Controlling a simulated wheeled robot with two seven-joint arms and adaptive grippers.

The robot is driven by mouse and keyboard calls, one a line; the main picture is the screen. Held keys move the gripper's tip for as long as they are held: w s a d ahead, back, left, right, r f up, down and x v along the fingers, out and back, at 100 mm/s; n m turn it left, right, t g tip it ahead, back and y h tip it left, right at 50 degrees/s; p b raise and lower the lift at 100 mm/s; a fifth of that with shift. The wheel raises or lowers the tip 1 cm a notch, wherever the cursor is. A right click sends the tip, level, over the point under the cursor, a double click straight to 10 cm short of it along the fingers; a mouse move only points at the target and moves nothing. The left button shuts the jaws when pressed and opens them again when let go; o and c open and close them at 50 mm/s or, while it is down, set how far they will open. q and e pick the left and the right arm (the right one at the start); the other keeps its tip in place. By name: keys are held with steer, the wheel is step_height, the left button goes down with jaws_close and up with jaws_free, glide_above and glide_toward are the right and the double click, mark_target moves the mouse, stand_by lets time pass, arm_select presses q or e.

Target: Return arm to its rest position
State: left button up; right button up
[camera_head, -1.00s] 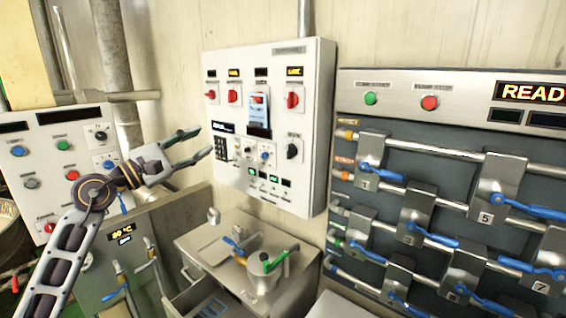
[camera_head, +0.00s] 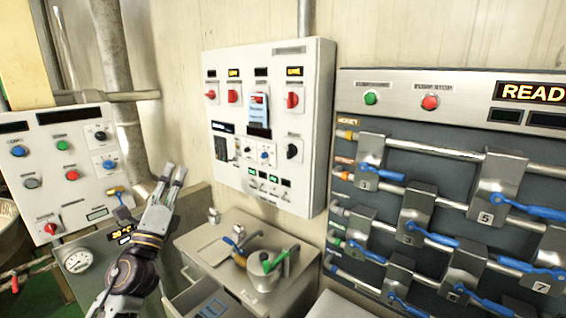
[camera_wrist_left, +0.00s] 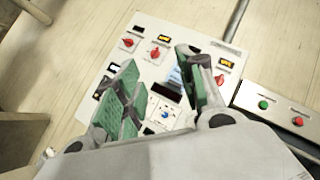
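My left gripper (camera_head: 173,178) shows in the camera_head view at left of centre, with its fingers pointing up. It is in front of the wall, left of the white control box (camera_head: 222,170), and apart from it. In the left wrist view its green-padded fingers (camera_wrist_left: 158,82) are spread with nothing between them, and the control box lies beyond. A blue and white card (camera_head: 259,108) is on the control box, over one of its switches. My right gripper is in neither view.
A grey control panel (camera_head: 45,180) stands at left, behind my left arm. A counter (camera_head: 190,243) with a small pot (camera_head: 265,281) and an open drawer is below the control box. A rack with pipes and blue-handled valves (camera_head: 420,238) fills the right.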

arm_select(q)
steer(key=s+a+f+n+g+y, duration=0.1)
steer(key=s+f+n+g+y, duration=0.1)
steer(key=f+n+g, duration=0.5)
steer(key=s+a+f+n+y, duration=0.25)
steer(key=f+n, duration=0.35)
steer(key=f, duration=0.6)
steer(key=s+a+f+n+g+y, duration=0.1)
steer(key=s+f+n+g+y, duration=0.25)
steer(key=f+n, duration=0.4)
steer(key=s+d+f+n+g+h, duration=0.25)
steer(key=s+d+f+g, duration=0.25)
steer(key=s+f, duration=0.45)
steer(key=s+d+f+n+g+h, duration=0.25)
steer(key=s+d+f+g, duration=0.3)
steer(key=s+f, duration=0.4)
steer(key=s+a+f+g, duration=0.1)
steer(key=s+f, duration=0.1)
steer(key=f, duration=1.5)
steer(key=s+f+g, duration=0.1)
steer(key=s+f, duration=0.1)
steer(key=f, duration=1.4)
steer(key=s+a+f, duration=0.2)
steer(key=s+f, duration=0.7)
steer(key=s, duration=0.2)
steer(key=s+a+f+m, duration=0.1)
steer(key=s+a+f, duration=0.1)
steer(key=s+f, duration=0.8)
steer(key=shift+s+g, duration=0.4)
